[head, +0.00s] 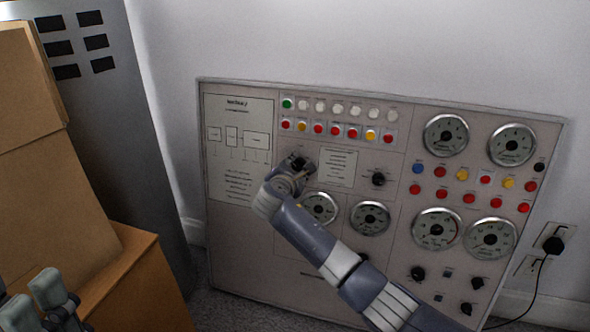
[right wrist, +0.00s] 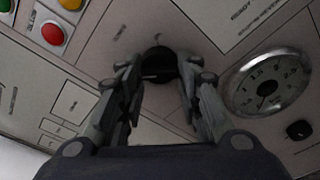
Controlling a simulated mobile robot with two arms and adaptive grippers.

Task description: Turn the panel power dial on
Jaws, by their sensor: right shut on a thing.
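The grey control panel (head: 240,240) stands against the wall. My right gripper (head: 297,164) is at the panel's upper left part, below the row of red and yellow buttons. In the right wrist view, a round black dial (right wrist: 160,62) sits between the fingertips of the right gripper (right wrist: 160,78), which is shut on it. In the head view the gripper and wrist mostly hide this dial. Its pointer setting is not clear. My left gripper (head: 40,300) is at the lower left corner, away from the panel; its opening is not clear.
Cardboard boxes (head: 50,190) stand at the left on a brown surface, beside a grey cabinet (head: 125,110). Another black knob (head: 378,179) and several gauges (head: 370,217) lie right of the gripper. A plug with a cord (head: 553,244) is at the right wall.

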